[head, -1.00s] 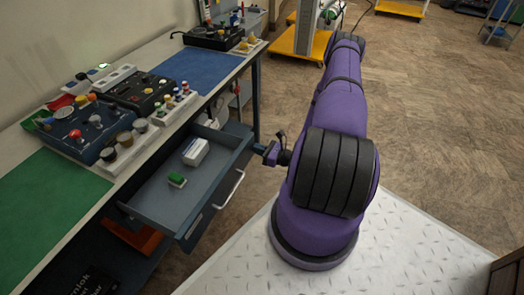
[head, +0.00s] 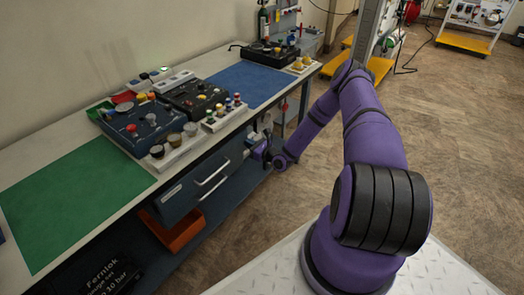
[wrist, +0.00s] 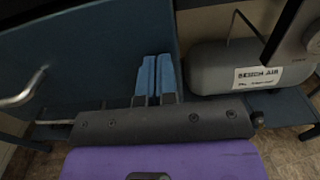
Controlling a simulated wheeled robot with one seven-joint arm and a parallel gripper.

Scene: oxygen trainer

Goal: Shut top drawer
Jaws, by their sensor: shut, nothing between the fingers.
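In the head view the gripper is small, at the drawer's right end, partly hidden by my arm.
The bench top holds a green mat (head: 75,200), a blue mat (head: 247,83) and control panels (head: 140,125). An orange bin (head: 172,230) is below the drawer. A grey tank labelled bench air (wrist: 225,75) stands right of the drawer.

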